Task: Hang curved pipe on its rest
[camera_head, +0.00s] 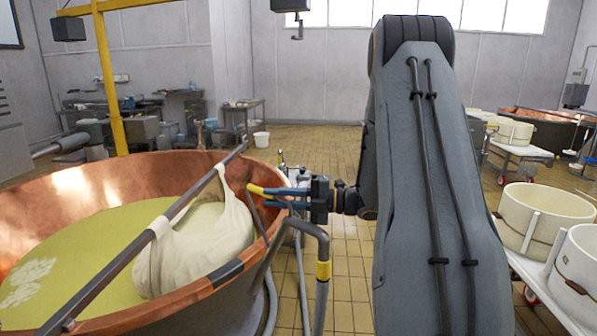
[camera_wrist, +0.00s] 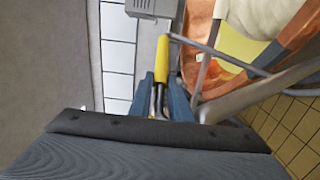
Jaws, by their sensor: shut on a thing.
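My gripper (camera_head: 282,197), with blue fingers, is shut at the right rim of the copper vat. It holds a curved pipe with a yellow section (camera_head: 257,189). The fingers hide part of the pipe. Another bent grey pipe with a yellow band (camera_head: 322,270) stands below my gripper by the vat rim. I cannot tell which part is the rest.
The copper vat (camera_head: 100,180) holds yellow liquid. A pole (camera_head: 150,235) lies across it, bearing a pale cloth bundle (camera_head: 205,240). White tubs (camera_head: 540,215) stand on a trolley at the right. Tiled floor (camera_head: 335,150) lies open behind.

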